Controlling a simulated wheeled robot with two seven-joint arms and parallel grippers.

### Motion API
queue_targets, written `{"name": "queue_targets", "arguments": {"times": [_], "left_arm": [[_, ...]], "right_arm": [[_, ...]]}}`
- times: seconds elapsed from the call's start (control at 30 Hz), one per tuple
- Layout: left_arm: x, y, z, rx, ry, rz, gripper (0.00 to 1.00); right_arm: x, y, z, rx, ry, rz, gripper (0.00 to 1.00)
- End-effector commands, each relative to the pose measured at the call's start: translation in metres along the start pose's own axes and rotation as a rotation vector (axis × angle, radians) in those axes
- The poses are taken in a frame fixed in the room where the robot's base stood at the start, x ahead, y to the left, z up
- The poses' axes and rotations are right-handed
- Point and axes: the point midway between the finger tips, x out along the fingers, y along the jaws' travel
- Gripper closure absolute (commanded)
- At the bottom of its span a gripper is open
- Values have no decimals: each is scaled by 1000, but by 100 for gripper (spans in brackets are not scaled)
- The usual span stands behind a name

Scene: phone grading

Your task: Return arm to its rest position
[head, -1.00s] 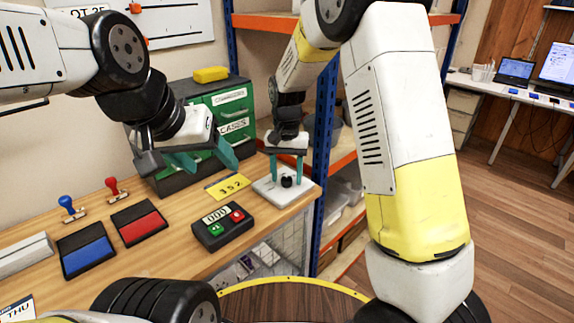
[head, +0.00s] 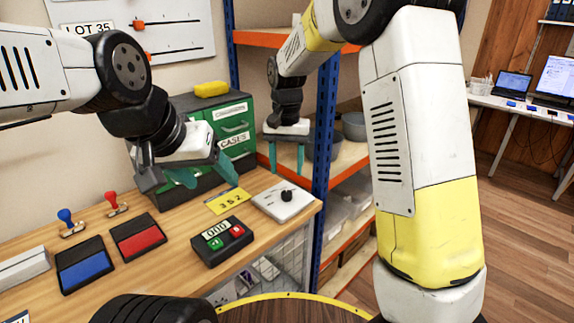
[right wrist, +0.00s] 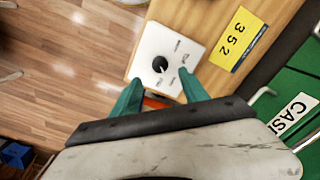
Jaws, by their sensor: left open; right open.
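My right gripper (head: 286,158) is open and empty, raised in the air in front of the shelf rack, above and behind the white dial box. Its teal fingers also show in the right wrist view (right wrist: 160,98), apart, with nothing between them. The white box with a black knob (head: 287,199) lies on the right end of the workbench; the right wrist view shows it beyond the fingertips (right wrist: 165,62). My left gripper (head: 202,176) is open and empty, held over the bench in front of the green drawer cabinet (head: 232,125).
The wooden bench (head: 178,222) holds a yellow 352 card (head: 228,201), a counter box with green and red buttons (head: 222,241), red (head: 138,238) and blue (head: 84,265) pads and two stamps. A blue-posted shelf rack (head: 325,125) stands behind the bench's right end.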

Motion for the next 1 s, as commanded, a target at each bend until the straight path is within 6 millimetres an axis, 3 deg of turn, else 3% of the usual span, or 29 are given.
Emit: {"name": "queue_targets", "arguments": {"times": [0.27,0.43,0.7,1.0], "left_arm": [[0,0,0,0,0,0,35],[0,0,0,0,0,0,35],[0,0,0,0,0,0,35],[0,0,0,0,0,0,35]], "right_arm": [[-5,4,1,0,6,-11,48],[-34,32,16,-9,42,-77,48],[-88,93,69,-60,166,-199,48],[-117,146,141,-122,352,-254,48]]}}
